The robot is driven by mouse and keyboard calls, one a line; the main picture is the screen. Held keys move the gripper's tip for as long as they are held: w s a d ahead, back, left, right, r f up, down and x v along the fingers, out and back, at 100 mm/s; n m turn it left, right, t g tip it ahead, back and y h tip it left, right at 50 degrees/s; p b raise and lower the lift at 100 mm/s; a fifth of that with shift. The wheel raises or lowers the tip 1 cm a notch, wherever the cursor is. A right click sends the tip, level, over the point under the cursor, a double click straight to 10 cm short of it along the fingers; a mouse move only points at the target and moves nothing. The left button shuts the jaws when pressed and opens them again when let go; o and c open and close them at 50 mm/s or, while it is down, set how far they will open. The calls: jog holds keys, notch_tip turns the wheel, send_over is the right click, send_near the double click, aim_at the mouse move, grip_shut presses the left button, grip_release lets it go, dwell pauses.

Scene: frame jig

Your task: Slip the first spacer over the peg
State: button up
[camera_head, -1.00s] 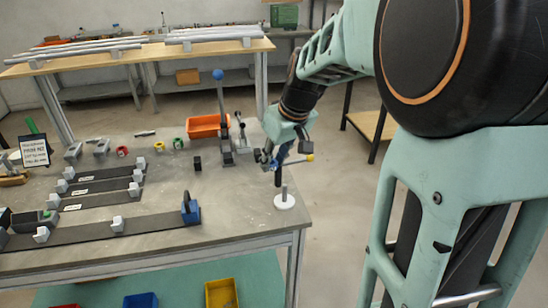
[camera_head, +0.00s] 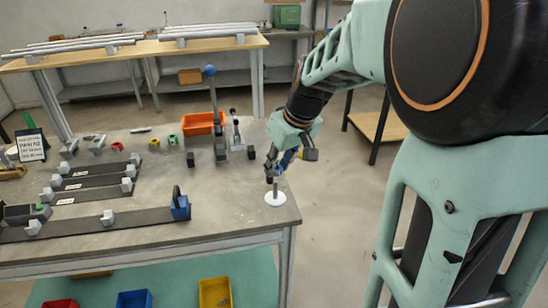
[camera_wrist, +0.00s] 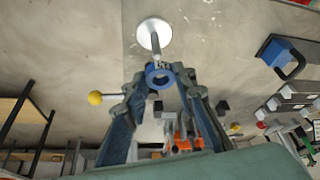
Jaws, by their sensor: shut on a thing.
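The peg (camera_head: 275,187) stands upright on a round white base (camera_head: 275,199) near the table's right edge. My gripper (camera_head: 273,174) is right at the peg's top in the head view. In the wrist view my gripper (camera_wrist: 160,77) is shut on a blue ring-shaped spacer (camera_wrist: 151,77), held between the fingertips with its hole visible. The white base (camera_wrist: 154,33) shows just beyond the spacer, with the peg (camera_wrist: 155,47) pointing towards it. I cannot tell whether the peg's tip is inside the hole. The spacer is not clear in the head view.
Red (camera_head: 117,147), yellow (camera_head: 154,143) and green (camera_head: 173,140) rings lie at the back. An orange bin (camera_head: 203,123) stands behind upright fixtures. A blue bracket (camera_head: 180,207) sits left of the peg. The table between bracket and peg is clear.

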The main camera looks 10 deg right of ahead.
aim_at(277, 183)
jog(key=shift+f+b, duration=1.85)
jog(key=shift+f, duration=0.7)
jog(key=o, duration=1)
jog(key=v, duration=1.2)
